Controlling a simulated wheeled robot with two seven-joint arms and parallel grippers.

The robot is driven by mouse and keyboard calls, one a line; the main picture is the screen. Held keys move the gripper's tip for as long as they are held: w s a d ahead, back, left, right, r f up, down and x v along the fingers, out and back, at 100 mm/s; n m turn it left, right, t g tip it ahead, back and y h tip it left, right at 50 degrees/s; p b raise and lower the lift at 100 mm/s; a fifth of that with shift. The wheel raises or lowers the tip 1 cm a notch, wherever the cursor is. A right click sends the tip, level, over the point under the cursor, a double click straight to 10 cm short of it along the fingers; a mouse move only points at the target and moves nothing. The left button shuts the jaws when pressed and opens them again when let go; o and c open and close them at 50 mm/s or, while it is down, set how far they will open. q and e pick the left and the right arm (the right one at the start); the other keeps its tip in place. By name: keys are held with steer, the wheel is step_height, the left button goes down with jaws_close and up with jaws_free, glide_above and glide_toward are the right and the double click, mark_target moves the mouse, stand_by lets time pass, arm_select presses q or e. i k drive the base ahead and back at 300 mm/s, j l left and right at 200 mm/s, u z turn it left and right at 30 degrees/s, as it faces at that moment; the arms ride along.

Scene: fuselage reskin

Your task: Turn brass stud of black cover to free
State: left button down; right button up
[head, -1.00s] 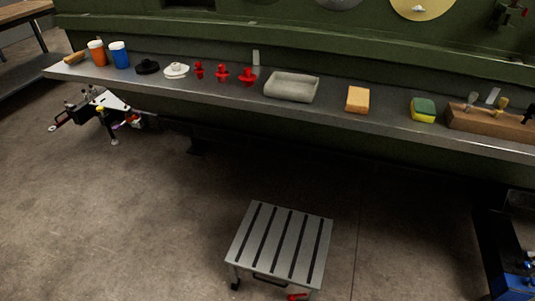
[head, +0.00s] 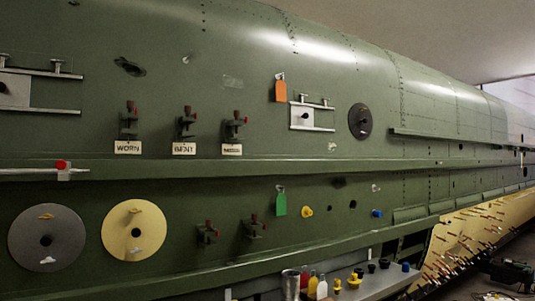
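A dark round cover (head: 360,121) is on the green fuselage side at the upper right of centre in the head view. A small lighter spot shows near its middle; whether it is a brass stud is too small to tell. A larger dark grey disc (head: 46,238) is at the lower left. It has a yellow piece near its top, a dark centre hole and a whitish piece near its bottom. Neither gripper is in view.
A cream disc (head: 136,230) sits right of the grey disc. A white bracket plate (head: 310,117) with an orange tag (head: 281,89) is left of the round cover. A long green ledge (head: 250,166) crosses the skin. A shelf (head: 375,284) holds bottles and small parts.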

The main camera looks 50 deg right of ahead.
mark_target(359, 121)
steer(key=z, duration=2.2)
steer(key=i+l+u, duration=0.15)
steer(key=i+l, duration=0.2)
steer(key=i+l+u, duration=0.1)
steer(key=i+l, duration=0.25)
steer(key=l, duration=0.15)
steer(key=i+l+u, duration=0.15)
steer(key=i+l, duration=0.15)
steer(key=l, duration=0.2)
steer(key=i+l+u, duration=0.15)
steer(key=i+l, duration=0.15)
steer(key=l, duration=0.2)
steer(key=i+l+u, duration=0.1)
steer(key=i+l, duration=0.15)
steer(key=l, duration=0.3)
steer(key=i+l+u, duration=0.15)
steer(key=l, duration=0.45)
steer(key=i+l+u, duration=0.15)
steer(key=i+l, duration=0.2)
steer(key=l, duration=0.25)
steer(key=i+l+u, duration=0.1)
steer(key=l, duration=0.5)
steer(key=i, duration=0.05)
